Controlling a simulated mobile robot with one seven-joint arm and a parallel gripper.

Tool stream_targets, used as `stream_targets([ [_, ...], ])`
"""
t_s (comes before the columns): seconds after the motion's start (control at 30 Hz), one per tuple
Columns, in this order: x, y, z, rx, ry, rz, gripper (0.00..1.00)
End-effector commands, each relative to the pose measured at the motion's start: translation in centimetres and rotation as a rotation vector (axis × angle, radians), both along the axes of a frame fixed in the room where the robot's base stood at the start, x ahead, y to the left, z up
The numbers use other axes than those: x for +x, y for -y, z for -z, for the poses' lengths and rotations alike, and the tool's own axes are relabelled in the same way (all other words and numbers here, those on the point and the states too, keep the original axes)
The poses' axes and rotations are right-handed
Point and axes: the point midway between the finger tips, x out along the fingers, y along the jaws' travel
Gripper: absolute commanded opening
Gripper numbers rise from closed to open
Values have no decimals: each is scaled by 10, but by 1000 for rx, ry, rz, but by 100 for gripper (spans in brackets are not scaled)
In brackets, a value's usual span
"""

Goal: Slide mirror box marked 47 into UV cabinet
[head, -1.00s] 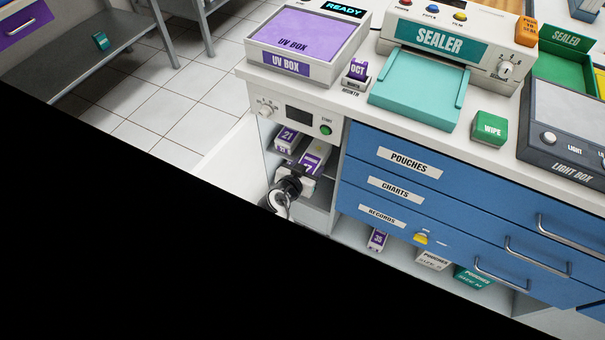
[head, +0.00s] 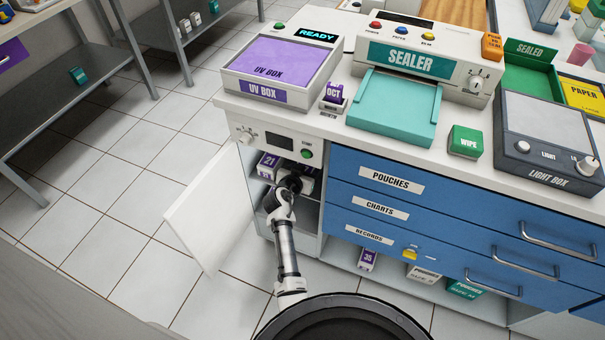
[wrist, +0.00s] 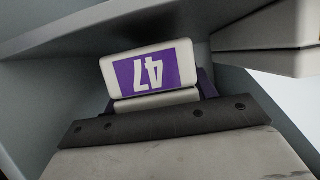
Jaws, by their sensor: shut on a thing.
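The mirror box marked 47 (wrist: 150,70) is white with a purple label, its number upside down in the wrist view. My gripper (wrist: 172,122) is shut on it. In the head view my gripper (head: 289,188) reaches into the open UV cabinet (head: 258,135), under its control panel. Only a pale part of the held box (head: 307,184) shows there, beside my gripper. A second box, marked 21 (head: 268,161), stands on the cabinet shelf to the left. Whether the held box rests on the shelf is hidden.
The white cabinet door (head: 212,215) stands open to the left. Blue drawers (head: 400,195) border the cabinet on the right. A box marked 35 (head: 367,259) sits on the low shelf under them. A pale shelf edge (wrist: 265,45) lies close to the held box.

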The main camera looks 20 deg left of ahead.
Motion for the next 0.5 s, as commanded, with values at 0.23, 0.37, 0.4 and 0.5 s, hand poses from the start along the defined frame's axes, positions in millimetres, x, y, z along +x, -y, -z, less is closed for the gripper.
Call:
stream_targets([
  [0.23,-1,0,6,0,1,0,22],
  [0.37,-1,0,6,-1,1,0,22],
  [0.4,-1,0,6,-1,1,0,22],
  [0.5,-1,0,6,-1,1,0,61],
])
